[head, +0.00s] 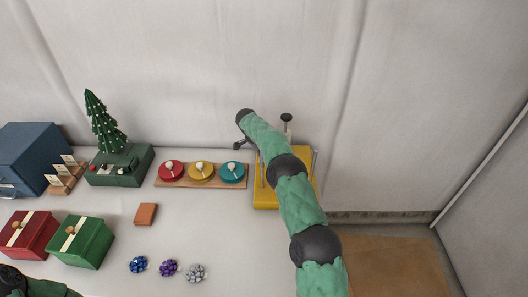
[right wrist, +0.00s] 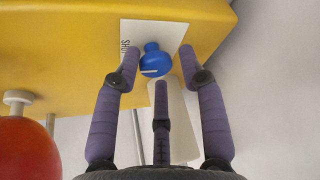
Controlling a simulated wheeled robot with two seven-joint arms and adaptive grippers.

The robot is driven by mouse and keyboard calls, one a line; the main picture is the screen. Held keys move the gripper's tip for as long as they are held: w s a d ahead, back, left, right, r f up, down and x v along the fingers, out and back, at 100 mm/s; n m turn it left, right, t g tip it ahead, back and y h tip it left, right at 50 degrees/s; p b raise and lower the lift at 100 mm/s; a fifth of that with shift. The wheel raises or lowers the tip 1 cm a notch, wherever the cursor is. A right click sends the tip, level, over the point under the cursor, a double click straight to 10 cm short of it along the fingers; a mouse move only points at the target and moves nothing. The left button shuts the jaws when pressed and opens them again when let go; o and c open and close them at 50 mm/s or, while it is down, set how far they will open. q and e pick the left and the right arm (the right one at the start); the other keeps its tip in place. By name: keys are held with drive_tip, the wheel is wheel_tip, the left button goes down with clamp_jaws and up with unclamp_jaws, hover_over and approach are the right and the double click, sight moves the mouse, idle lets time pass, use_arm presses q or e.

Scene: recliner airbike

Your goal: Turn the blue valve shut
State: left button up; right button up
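The blue valve (right wrist: 154,61) is a small round knob with a white line across its face. It sits on a white plate (right wrist: 175,32) fixed to a yellow panel (right wrist: 60,40); part of a printed word, "SHU", shows left of the knob. My right gripper (right wrist: 160,58) is open, with one finger at each side of the knob and a third below it. Gaps show between the fingers and the knob; I cannot tell whether any finger touches it. In the head view my right arm hides the valve, and the yellow stand (head: 265,196) is partly covered. My left gripper is out of view.
A wooden board with red, yellow and teal discs (head: 232,172) lies left of the stand. A small green tree (head: 104,125), gift boxes (head: 84,243) and bows (head: 168,267) are farther left. A red ball (right wrist: 25,150) is near the gripper's left side.

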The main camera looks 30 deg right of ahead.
drive_tip(key=v, duration=1.2)
idle(0.5)
